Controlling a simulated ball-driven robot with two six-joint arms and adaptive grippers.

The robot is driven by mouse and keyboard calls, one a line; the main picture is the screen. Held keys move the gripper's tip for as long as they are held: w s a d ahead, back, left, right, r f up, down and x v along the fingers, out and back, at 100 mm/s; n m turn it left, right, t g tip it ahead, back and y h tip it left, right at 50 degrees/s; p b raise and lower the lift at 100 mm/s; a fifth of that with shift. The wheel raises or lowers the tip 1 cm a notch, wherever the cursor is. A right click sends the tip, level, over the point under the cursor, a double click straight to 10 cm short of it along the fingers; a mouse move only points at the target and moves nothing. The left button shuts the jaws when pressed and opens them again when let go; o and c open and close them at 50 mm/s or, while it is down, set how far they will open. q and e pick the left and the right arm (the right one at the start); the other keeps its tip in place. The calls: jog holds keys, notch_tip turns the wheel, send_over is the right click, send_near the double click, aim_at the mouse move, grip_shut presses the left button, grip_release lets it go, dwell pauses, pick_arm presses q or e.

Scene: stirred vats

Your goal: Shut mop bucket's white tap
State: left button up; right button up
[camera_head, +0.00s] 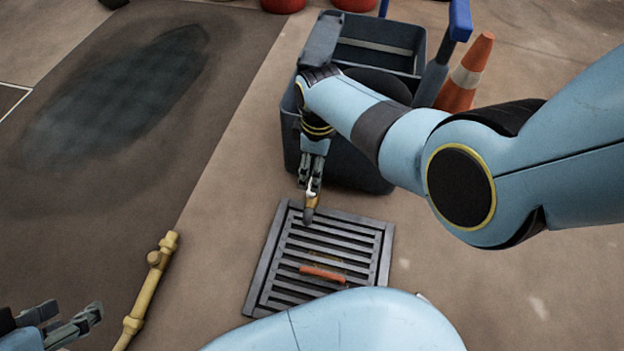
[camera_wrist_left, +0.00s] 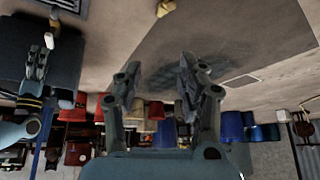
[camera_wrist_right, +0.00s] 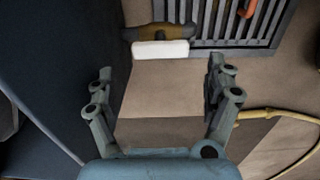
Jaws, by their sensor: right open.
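The mop bucket (camera_head: 345,165) is a dark blue-grey tub with its tap at the lower front. The white tap handle (camera_wrist_right: 160,50) is a short white bar in the right wrist view, lying parallel to the brass tap body (camera_wrist_right: 158,33). The handle also shows small in the left wrist view (camera_wrist_left: 49,40). My right gripper (camera_wrist_right: 158,85) is open, with the handle ahead of its fingers and apart from them. In the head view this gripper (camera_head: 311,185) points down at the tap and partly hides it. My left gripper (camera_wrist_left: 158,75) is open and empty, at the lower left in the head view (camera_head: 95,315).
A yellow pipe (camera_head: 150,285) lies left of the grate. An orange cone (camera_head: 470,75) stands right of the bucket. A wet patch (camera_head: 120,100) darkens the floor at left.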

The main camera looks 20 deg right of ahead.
notch_tip(320, 180, down, 3)
jog(key=shift+s+r+b, duration=0.1)
jog(key=shift+s+b, duration=0.05)
jog(key=shift+b, duration=0.7)
jog(key=shift+f+b, duration=0.5)
jog(key=shift+f, duration=0.25)
jog(key=shift+f+b, duration=0.55)
jog(key=shift+f, duration=0.45)
jog(key=shift+f+b, duration=0.25)
jog(key=shift+b, duration=0.1)
pick_arm(q)
jog(key=shift+w+d+f+t, duration=0.15)
jog(key=shift+f+t, duration=0.25)
jog(key=shift+t, duration=0.8)
jog(key=shift+w+f+t, duration=0.1)
jog(key=shift+f+t, duration=0.25)
jog(key=shift+t, duration=0.85)
jog(key=shift+w+d+f+t, duration=0.15)
jog(key=shift+f+t, duration=0.25)
jog(key=shift+t, duration=0.8)
pick_arm(e)
jog(key=shift+f, duration=0.2)
pick_arm(q)
jog(key=shift+a, duration=0.1)
